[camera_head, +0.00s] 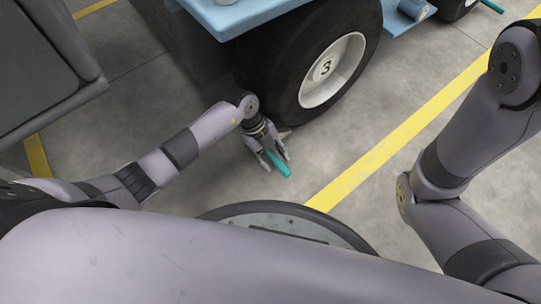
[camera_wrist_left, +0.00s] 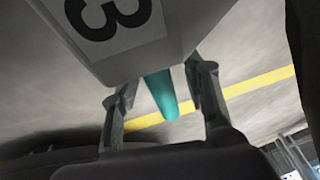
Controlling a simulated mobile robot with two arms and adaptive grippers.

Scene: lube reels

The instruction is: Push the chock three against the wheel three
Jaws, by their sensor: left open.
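Wheel three (camera_head: 320,70) is a black tire with a white hub marked 3, standing on the floor in the head view. Chock three (camera_wrist_left: 165,40) is a pale grey block with a 3 label in the left wrist view. Its teal handle (camera_wrist_left: 161,95) also shows in the head view (camera_head: 279,164). Most of the chock is hidden by my gripper in the head view, close to the tire's foot; I cannot tell whether they touch. My left gripper (camera_head: 275,162) is open, its fingers on either side of the handle. My right gripper is out of view.
The blue vehicle body (camera_head: 245,14) overhangs the wheel. A dark grey cabinet (camera_head: 45,65) stands at the left. A yellow floor line (camera_head: 400,135) runs diagonally to the right of the wheel. The concrete floor between the wheel and line is clear.

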